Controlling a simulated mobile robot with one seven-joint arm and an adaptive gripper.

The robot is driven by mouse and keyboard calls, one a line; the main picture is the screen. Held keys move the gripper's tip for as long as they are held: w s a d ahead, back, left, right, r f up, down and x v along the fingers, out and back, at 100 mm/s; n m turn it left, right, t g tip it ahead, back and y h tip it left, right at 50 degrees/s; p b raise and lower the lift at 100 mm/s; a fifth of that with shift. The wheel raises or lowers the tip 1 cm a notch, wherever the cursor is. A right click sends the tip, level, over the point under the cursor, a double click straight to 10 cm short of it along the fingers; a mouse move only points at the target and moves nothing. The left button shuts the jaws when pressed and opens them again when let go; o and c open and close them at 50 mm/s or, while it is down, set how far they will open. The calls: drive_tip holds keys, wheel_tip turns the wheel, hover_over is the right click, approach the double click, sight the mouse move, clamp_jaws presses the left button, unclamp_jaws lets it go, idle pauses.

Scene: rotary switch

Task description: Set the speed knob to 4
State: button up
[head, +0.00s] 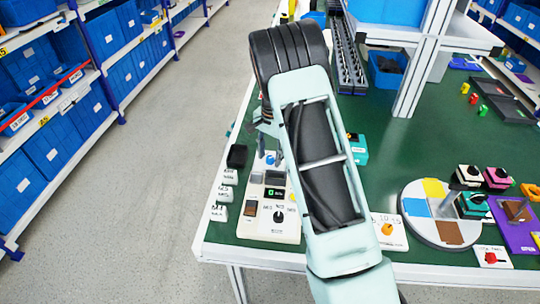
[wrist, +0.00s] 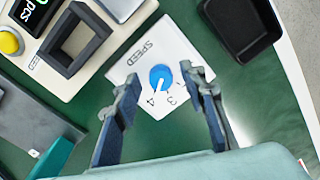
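The speed knob (wrist: 161,77) is a round blue knob with a white pointer line, on a white plate (wrist: 145,62) marked SPEED. In the wrist view the pointer runs downward and slightly left, toward the side with the printed 4; a 3 shows to its right. Its exact setting is hard to read, and other numbers are hidden or too small. My gripper (wrist: 163,84) is open, with one finger on each side of the knob and a visible gap to each. In the head view a small blue spot, likely the knob (head: 270,158), shows beside my arm.
A control panel (head: 271,208) with a screen, switches and a black dial stands in front of the knob. A black bin (wrist: 243,25) sits close by on the green bench. My arm hides part of the bench. Other switches and a round coloured disc (head: 445,238) lie to the right.

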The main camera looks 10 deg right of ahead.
sight(271, 159)
wheel_tip(271, 159, up, 12)
drive_tip(key=shift+s+d, duration=0.2)
idle(0.5)
